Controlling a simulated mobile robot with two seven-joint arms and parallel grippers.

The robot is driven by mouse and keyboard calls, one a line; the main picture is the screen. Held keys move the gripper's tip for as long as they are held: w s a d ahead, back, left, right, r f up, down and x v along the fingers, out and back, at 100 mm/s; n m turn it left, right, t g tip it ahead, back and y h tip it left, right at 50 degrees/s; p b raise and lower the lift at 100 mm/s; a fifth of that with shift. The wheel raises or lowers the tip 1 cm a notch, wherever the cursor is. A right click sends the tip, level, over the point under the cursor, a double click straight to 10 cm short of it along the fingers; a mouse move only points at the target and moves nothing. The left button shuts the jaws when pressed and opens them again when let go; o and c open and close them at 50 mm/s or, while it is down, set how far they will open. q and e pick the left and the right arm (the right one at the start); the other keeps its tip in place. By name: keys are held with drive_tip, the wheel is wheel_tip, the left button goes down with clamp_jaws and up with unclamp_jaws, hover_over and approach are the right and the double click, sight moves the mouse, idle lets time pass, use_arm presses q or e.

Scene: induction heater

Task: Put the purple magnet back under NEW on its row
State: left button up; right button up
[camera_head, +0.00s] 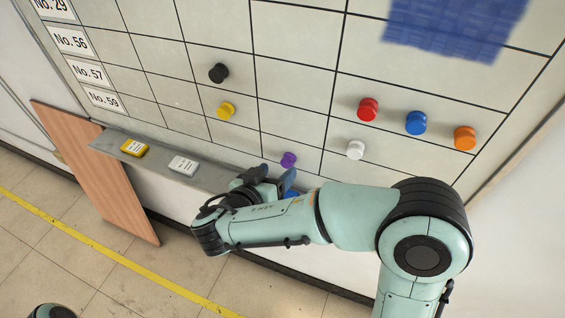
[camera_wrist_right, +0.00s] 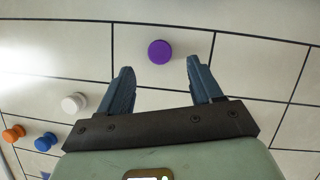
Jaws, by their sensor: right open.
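The purple magnet (camera_head: 288,159) is on the whiteboard's bottom row, in the wide column left of the one holding the red magnet. My right gripper (camera_head: 276,178) is open and empty just below it, fingers pointing at the board. In the right wrist view the purple magnet (camera_wrist_right: 160,52) shows ahead of the two spread fingertips (camera_wrist_right: 160,65), roughly centred between them. I cannot tell the exact gap. The NEW heading is not visible. My left gripper is not in view.
Black (camera_head: 218,72), yellow (camera_head: 226,110), red (camera_head: 368,109), blue (camera_head: 415,123), orange (camera_head: 465,138) and white (camera_head: 355,150) magnets sit on the board. A grey ledge (camera_head: 215,175) below holds a yellow box (camera_head: 134,148) and a white box (camera_head: 183,166). A brown panel (camera_head: 100,185) leans at left.

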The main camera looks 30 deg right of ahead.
sight(286, 165)
drive_tip(key=x, duration=0.5)
drive_tip(key=shift+p, duration=0.35)
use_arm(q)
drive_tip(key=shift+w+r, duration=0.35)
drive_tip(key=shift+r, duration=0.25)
use_arm(e)
drive_tip(key=c, duration=1.1)
drive_tip(key=shift+s+a+b, duration=0.35)
drive_tip(key=shift+a+b, duration=0.05)
drive_tip(key=shift+a, duration=0.05)
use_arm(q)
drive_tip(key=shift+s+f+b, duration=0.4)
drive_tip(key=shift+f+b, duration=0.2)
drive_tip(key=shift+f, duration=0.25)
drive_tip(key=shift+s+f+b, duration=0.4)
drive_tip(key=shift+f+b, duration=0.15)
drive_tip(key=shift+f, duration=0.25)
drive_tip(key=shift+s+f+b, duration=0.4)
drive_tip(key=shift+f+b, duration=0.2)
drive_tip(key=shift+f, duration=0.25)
use_arm(e)
drive_tip(key=shift+s+a, duration=1)
drive_tip(key=shift+a, duration=0.15)
drive_tip(key=shift+s+a, duration=1)
drive_tip(key=shift+a, duration=0.15)
drive_tip(key=shift+r, duration=0.1)
